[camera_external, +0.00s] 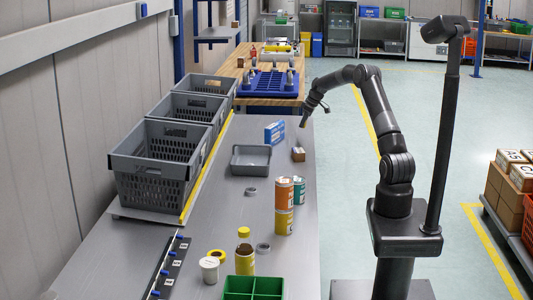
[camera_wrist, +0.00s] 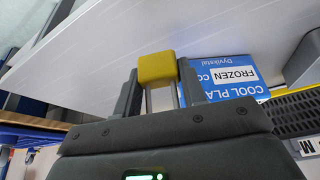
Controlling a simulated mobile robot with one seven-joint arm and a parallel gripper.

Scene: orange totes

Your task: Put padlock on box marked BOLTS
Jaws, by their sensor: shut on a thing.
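In the wrist view, my gripper (camera_wrist: 160,88) is shut on a padlock with a yellow body (camera_wrist: 157,68) and a metal shackle (camera_wrist: 163,100). The yellow body sticks out beyond the fingers; the shackle lies between them. In the external view, my gripper (camera_external: 307,116) hangs above the far right edge of the grey table, near a blue box (camera_external: 274,133); the padlock is too small to make out clearly there. No box with a readable BOLTS mark shows.
A wooden table with a blue rack (camera_external: 268,84) lies beyond.

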